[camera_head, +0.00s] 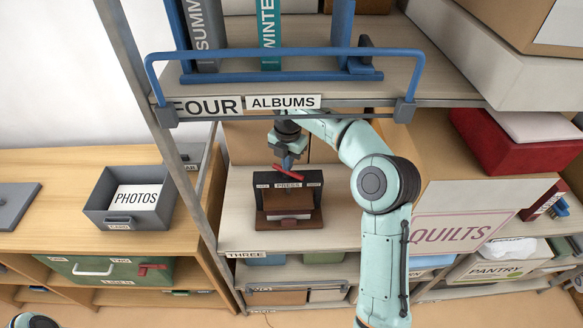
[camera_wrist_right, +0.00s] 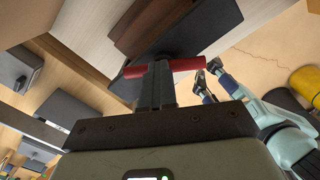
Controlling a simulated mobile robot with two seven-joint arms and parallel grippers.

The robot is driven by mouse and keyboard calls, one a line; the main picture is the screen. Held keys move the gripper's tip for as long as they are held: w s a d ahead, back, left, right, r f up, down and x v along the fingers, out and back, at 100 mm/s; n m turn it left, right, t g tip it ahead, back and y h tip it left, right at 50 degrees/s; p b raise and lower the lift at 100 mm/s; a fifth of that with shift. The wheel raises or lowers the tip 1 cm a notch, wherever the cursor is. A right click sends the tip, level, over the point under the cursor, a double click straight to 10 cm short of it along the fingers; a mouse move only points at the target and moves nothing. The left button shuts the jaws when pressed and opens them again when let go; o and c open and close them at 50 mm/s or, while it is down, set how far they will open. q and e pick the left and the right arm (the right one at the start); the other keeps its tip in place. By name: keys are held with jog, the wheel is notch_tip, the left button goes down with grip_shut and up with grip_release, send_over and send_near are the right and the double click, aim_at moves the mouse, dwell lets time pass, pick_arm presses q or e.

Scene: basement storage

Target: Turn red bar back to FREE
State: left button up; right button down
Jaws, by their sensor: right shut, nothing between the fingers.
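The dark press (camera_head: 317,196), labelled PRESS, stands on the shelf marked THREE. Small labels on both sides of that word are too small to read. The red bar (camera_head: 296,174) lies across its top front and looks slightly tilted. It also shows in the right wrist view (camera_wrist_right: 188,64), extending to both sides behind my fingers. My right gripper (camera_head: 288,162) is shut and empty, with its fingertips at the bar's middle; I cannot tell whether they touch. In the wrist view its fingers (camera_wrist_right: 156,82) hide the bar's centre. My left gripper (camera_wrist_right: 207,76) appears open, away from the press.
The upper shelf (camera_head: 420,85) with a blue rail (camera_head: 290,52) hangs over my right arm. A slanted metal post (camera_head: 160,120) stands left of the press. A grey PHOTOS tray (camera_head: 165,207) sits on the wooden bench. A QUILTS box (camera_head: 455,232) is at the right.

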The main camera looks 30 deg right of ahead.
jog(key=shift+s+d+f+n+g, duration=0.15)
jog(key=shift+s+f, duration=0.1)
jog(key=shift+f, duration=0.25)
jog(key=shift+s+d+f+n+g, duration=0.1)
jog(key=shift+s+f+n+g, duration=0.1)
jog(key=shift+f, duration=0.25)
jog(key=n, duration=0.5)
jog(key=shift+n, duration=0.35)
jog(key=c, duration=1.1)
grip_release()
jog(key=shift+w+a, duration=0.1)
jog(key=shift+a, duration=0.05)
jog(key=shift+r, duration=0.1)
jog(key=shift+w+d+r, duration=0.1)
jog(key=shift+d+r, duration=0.05)
jog(key=shift+r, duration=0.95)
jog(key=shift+w+d+r, duration=0.1)
jog(key=shift+r, duration=1)
jog(key=shift+a+r, duration=0.1)
jog(key=shift+r, duration=0.4)
